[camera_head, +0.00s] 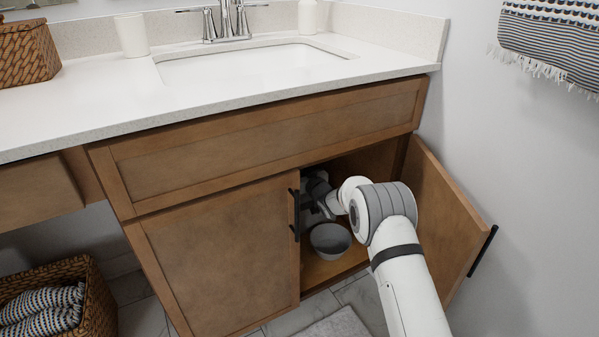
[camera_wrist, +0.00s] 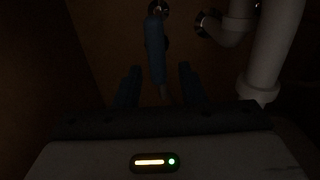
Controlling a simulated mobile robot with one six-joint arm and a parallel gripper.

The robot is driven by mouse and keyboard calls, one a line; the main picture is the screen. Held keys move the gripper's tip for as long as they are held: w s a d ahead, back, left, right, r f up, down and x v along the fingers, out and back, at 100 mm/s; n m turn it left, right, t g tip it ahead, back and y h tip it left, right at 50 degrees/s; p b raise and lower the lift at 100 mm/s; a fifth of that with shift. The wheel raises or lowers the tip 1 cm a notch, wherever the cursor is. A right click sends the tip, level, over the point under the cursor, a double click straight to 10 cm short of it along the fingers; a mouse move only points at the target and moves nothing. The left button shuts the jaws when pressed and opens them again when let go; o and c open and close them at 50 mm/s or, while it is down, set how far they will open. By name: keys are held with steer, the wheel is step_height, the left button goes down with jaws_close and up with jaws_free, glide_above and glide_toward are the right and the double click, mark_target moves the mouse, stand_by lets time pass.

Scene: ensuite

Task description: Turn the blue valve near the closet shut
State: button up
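In the dark wrist view, a blue valve handle (camera_wrist: 155,48) hangs down from a round metal fitting (camera_wrist: 158,8) on the cabinet's back wall. My gripper (camera_wrist: 160,84) is open, with one finger left and one right of the handle's lower end. Gaps show on both sides, and I cannot tell the depth between fingers and handle. In the head view my gripper (camera_head: 317,190) is inside the open cabinet under the sink, dark and partly hidden by my arm. The valve does not show in the head view.
White drain pipes (camera_wrist: 272,50) stand right of the valve. A grey bowl (camera_head: 330,240) sits on the cabinet floor below my arm. The right cabinet door (camera_head: 445,215) is open beside my arm; the left door (camera_head: 222,260) is shut. The sink counter (camera_head: 120,100) is above.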

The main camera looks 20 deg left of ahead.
steer(key=shift+w+a, duration=0.15)
steer(key=shift+a, duration=0.05)
steer(key=shift+c, duration=0.5)
jaws_close()
